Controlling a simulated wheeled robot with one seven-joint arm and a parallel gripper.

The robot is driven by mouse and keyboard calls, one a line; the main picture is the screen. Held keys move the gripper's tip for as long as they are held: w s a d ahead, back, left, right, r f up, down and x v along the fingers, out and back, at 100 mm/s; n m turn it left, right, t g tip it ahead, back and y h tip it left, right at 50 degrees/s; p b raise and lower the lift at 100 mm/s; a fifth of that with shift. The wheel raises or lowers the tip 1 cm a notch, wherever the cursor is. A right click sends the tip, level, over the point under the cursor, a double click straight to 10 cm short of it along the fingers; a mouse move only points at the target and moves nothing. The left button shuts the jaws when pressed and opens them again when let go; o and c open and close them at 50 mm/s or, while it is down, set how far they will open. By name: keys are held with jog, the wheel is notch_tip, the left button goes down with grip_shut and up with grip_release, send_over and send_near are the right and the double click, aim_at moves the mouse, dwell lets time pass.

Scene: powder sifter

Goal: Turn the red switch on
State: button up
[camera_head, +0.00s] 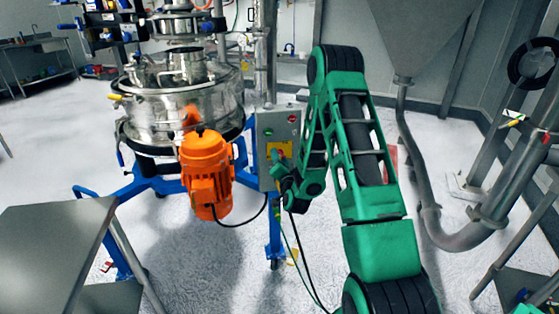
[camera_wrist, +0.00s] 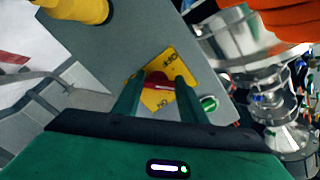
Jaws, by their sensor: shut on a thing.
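The red switch (camera_wrist: 158,80) sits on a yellow plate (camera_wrist: 170,58) with OFF and ON lettering, on the face of a grey control box. My gripper (camera_wrist: 158,84) has its two green fingers on either side of the red handle, shut on it, in the wrist view. The handle lies across the plate between the two labels; its exact setting is hard to tell. In the head view the grey control box (camera_head: 266,128) stands at the centre, and my green arm reaches to its yellow plate (camera_head: 284,150). The gripper hides most of the switch there.
The box also carries a green button (camera_wrist: 209,103) beside the plate. An orange motor (camera_head: 206,175) and the steel sifter (camera_head: 180,105) stand left of the box. A metal table (camera_head: 50,250) is at the lower left. A pipe (camera_head: 420,170) runs at the right.

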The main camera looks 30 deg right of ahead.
jog(key=shift+a+r+m, duration=0.1)
jog(key=shift+m, duration=2.05)
jog(key=shift+a+r+m, duration=0.1)
jog(key=shift+m, duration=2.05)
jog(key=o, duration=1.1)
jog(key=shift+c, duration=0.2)
jog(key=shift+d, duration=0.1)
jog(key=v, duration=1)
jog(key=shift+s, duration=0.3)
